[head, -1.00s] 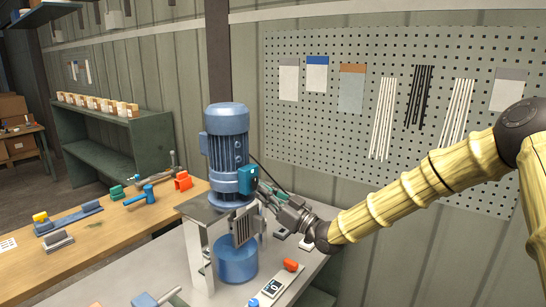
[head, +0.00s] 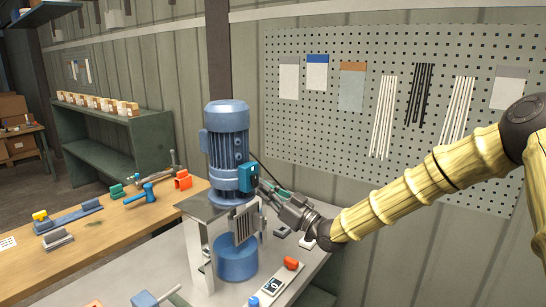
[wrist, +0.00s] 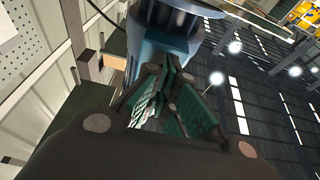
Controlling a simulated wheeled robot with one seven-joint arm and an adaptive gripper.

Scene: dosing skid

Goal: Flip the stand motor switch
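The stand motor (head: 224,140) is a blue finned cylinder standing upright on a metal stand (head: 200,250). A teal box (head: 249,177) sits on its right side, facing my gripper. The switch itself is too small to make out. My gripper (head: 266,187) is just right of this box, its tips close to or touching it; I cannot tell which. In the wrist view, the green-padded fingers (wrist: 166,82) draw together at the tips with nothing visible between them. The blue motor body (wrist: 160,45) is right ahead of them.
A blue pot (head: 238,260) stands under the motor. A small panel (head: 271,285) and an orange-red part (head: 291,263) are at the bench front. A wooden bench (head: 110,235) with tools is at left. A pegboard (head: 330,130) hangs behind my arm.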

